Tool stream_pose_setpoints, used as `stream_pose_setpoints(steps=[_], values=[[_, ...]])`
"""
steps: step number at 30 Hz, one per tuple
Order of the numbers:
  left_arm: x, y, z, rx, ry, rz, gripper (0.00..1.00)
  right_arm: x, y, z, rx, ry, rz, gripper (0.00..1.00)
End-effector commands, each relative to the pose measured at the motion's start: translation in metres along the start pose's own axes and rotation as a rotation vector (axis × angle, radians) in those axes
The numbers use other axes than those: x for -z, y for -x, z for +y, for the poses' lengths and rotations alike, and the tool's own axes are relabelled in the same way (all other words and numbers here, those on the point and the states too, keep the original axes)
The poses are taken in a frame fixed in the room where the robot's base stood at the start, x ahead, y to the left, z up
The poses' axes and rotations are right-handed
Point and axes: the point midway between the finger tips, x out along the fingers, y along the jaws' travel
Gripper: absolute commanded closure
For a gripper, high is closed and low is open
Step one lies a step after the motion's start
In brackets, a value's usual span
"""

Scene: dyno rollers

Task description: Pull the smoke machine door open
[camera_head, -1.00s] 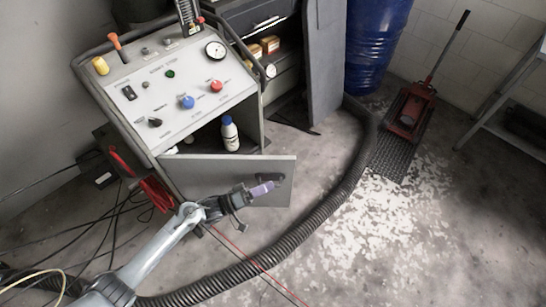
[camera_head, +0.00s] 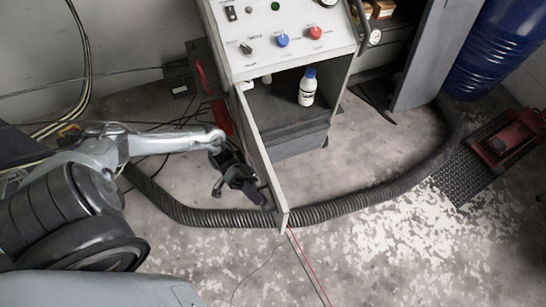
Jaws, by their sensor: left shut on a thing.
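The smoke machine (camera_head: 283,68) is a grey cabinet with a sloped panel of knobs and buttons. Its door (camera_head: 262,162) stands wide open, swung out toward me and seen nearly edge-on. The open compartment shows a white bottle with a blue cap (camera_head: 307,90) inside. My left gripper (camera_head: 262,198) is at the door's outer face near its free end, shut on the door handle. The handle itself is mostly hidden by the dark fingers. My right gripper is not in view.
A thick black ribbed hose (camera_head: 345,207) curves across the floor, passing behind the door's free end. Cables lie at the left by the wall. A blue drum (camera_head: 500,45) and a red jack (camera_head: 508,138) stand at the right. The floor at front right is clear.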

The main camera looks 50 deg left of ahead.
Motion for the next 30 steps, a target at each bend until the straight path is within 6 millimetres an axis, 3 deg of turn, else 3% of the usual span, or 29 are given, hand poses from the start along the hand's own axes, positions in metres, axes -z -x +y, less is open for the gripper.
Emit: stream_pose_setpoints(steps=[18, 19, 22, 30], values=[[-0.0085, 0.0063, 0.0097, -0.027, 0.003, -0.038, 1.00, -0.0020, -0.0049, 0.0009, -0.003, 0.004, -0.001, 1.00], [-0.0084, 0.0062, 0.0097, -0.027, 0.002, -0.038, 0.80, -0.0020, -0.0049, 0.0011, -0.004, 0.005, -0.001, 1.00], [-0.0086, 0.0063, 0.0094, -0.026, 0.003, -0.038, 0.65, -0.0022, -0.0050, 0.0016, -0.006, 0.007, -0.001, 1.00], [-0.0099, 0.0070, 0.0084, -0.024, 0.006, -0.039, 0.63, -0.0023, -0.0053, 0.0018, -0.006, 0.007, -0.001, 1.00]])
